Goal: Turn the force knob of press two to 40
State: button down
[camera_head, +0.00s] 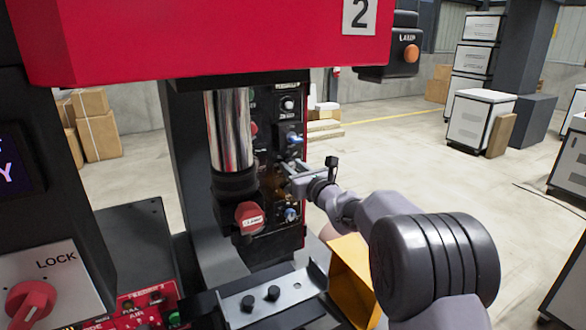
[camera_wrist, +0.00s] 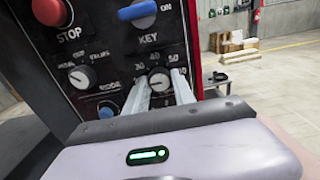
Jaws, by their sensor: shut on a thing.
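Press two is the red machine (camera_head: 200,40) with the number 2 plate (camera_head: 359,16) at the top of the head view. Its dark control panel (camera_head: 262,100) stands behind the chrome column. In the wrist view, the force knob (camera_wrist: 159,82) is a small round grey knob with a number scale above it; 30, 40 and 50 are legible. My gripper (camera_wrist: 158,75) has one finger on each side of this knob and is shut on it. Its pointer is too small to read surely. In the head view my gripper (camera_head: 290,170) reaches the panel from the right; the knob is hidden there.
Near the knob are a red STOP button (camera_wrist: 50,11), a blue KEY switch (camera_wrist: 138,10), and an OFF selector (camera_wrist: 81,77). A yellow bin (camera_head: 352,275) is below my arm. A chrome column (camera_head: 229,130) stands left of the panel.

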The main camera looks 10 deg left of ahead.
jog(key=m+b, duration=0.2)
jog(key=m, duration=0.1)
jog(key=shift+f+b, duration=0.15)
jog(key=shift+b, duration=0.2)
jog(key=m+b, duration=0.1)
jog(key=m, duration=0.4)
jog(key=shift+m+b, duration=0.3)
jog(key=m, duration=0.4)
jog(key=shift+r+m, duration=0.2)
jog(key=shift+m, duration=0.1)
jog(key=shift+m+p, duration=0.45)
jog(key=shift+m, duration=1.75)
jog(key=c, duration=1.1)
grip_release()
jog(key=shift+o, duration=0.2)
